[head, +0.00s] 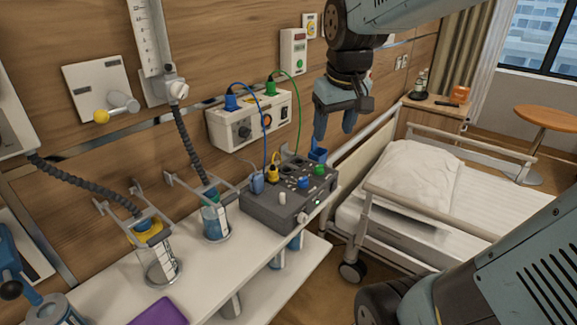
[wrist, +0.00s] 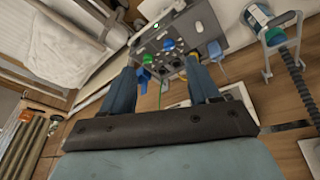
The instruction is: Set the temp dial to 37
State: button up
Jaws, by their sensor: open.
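No label reading temp can be made out, so I cannot tell which knob is the temp dial. A grey console (head: 262,212) stands on the white shelf, with a white knob (head: 282,198), a blue knob (head: 303,182), a green knob (head: 319,169) and a light front knob (head: 302,217). A white wall box (head: 222,133) carries a dark round dial (head: 243,131). My gripper (head: 335,132) is open and empty, pointing down above the back right of the console and touching nothing there. In the wrist view the console (wrist: 208,28) lies beyond my open fingers (wrist: 160,72).
Blue and green cables run from the wall box to the console area, near my gripper. Clear canisters (head: 217,228) with grey hoses stand left of the console. A bed (head: 410,175) with rails is close on the right. A purple item (head: 158,312) lies on the shelf.

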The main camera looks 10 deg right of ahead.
aim_at(303, 181)
jog(key=w+a+f+n+g, duration=0.1)
jog(key=w+f+g, duration=0.1)
jog(key=w+f, duration=0.35)
jog(key=w+a+f+n+g, duration=0.1)
jog(key=w+f+n, duration=0.15)
jog(key=w, duration=0.65)
jog(key=shift+m, duration=0.45)
notch_tip(303, 181, down, 14)
jog(key=shift+s+f, duration=0.1)
jog(key=c, duration=1)
jog(key=shift+c, duration=0.2)
jog(key=shift+m, duration=0.3)
jog(key=m, duration=1.1)
